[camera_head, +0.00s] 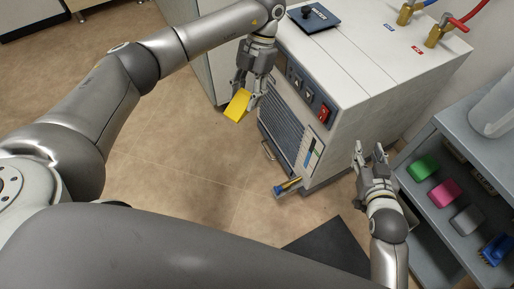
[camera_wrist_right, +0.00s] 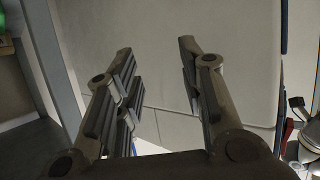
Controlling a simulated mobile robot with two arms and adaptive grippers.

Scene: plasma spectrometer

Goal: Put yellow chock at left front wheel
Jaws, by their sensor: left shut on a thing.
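The yellow chock (camera_head: 237,106) is in my left gripper (camera_head: 249,98) in the head view. The gripper is shut on it and holds it in the air in front of the white machine (camera_head: 330,60), near the left part of its grilled front. My right gripper (camera_head: 371,150) is open and empty beside the machine's right side. In the right wrist view its fingers (camera_wrist_right: 158,70) stand apart with nothing between them, facing a pale panel. The left front wheel cannot be made out in either view.
A grey shelf cart (camera_head: 450,150) at the right carries green (camera_head: 422,167), pink (camera_head: 444,192) and grey (camera_head: 467,220) blocks and a blue brush (camera_head: 496,250). A dark mat (camera_head: 330,247) lies on the floor. Floor at left is clear.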

